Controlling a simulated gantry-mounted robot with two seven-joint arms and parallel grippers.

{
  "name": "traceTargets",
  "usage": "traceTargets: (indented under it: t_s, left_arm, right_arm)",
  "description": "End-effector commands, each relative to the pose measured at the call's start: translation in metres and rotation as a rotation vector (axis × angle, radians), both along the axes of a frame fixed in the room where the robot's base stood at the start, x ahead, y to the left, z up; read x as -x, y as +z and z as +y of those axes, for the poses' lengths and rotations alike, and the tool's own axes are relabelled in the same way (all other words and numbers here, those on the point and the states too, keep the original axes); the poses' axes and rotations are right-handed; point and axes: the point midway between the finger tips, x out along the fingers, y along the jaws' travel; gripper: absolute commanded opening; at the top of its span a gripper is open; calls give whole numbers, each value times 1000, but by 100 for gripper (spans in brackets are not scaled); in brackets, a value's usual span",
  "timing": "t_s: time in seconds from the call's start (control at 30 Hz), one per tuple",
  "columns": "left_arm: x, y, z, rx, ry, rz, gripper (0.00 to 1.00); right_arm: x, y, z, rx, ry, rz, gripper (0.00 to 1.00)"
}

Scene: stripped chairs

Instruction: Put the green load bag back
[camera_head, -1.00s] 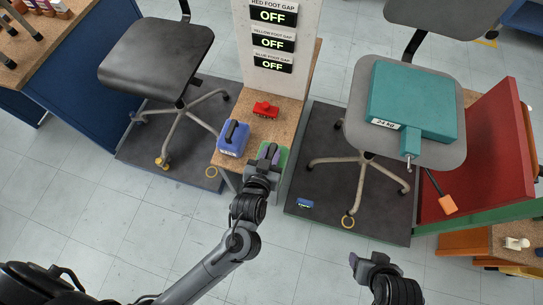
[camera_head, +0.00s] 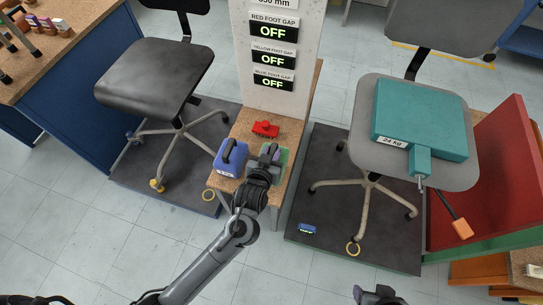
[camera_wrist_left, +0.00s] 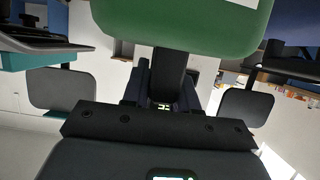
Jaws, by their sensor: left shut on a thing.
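The green load bag (camera_head: 283,156) is at the wooden bench, right of a blue load bag (camera_head: 230,160), and mostly hidden behind my left gripper (camera_head: 268,158). In the left wrist view the green bag (camera_wrist_left: 185,28) fills the top, with its dark handle (camera_wrist_left: 166,75) between my fingers. My left gripper is shut on that handle. I cannot tell whether the bag touches the bench. My right gripper (camera_head: 378,294) is at the bottom edge, cut off, apart from everything; its jaw state is unclear.
A black chair (camera_head: 155,75) stands left. A grey chair (camera_head: 365,130) at right holds a teal 24 kg block (camera_head: 425,115).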

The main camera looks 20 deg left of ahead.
Motion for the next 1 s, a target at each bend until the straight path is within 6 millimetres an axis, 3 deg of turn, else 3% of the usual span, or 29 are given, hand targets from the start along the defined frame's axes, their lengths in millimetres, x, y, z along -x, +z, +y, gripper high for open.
traceTargets:
  t_s: [0.4,0.87,0.9,1.0]
  left_arm:
    - [-2,-31,-1,2,-2,-15,0]
    - [-2,-33,-1,3,-2,-15,0]
    - [1,-41,-1,-1,-1,0,29]
    - [1,-41,0,-1,-1,0,45]
  right_arm:
    - [0,-26,2,-7,-4,1,64]
    - [0,-25,3,-11,-7,2,64]
    - [0,-26,3,-11,-7,2,64]
    - [0,-26,2,-10,-6,2,64]
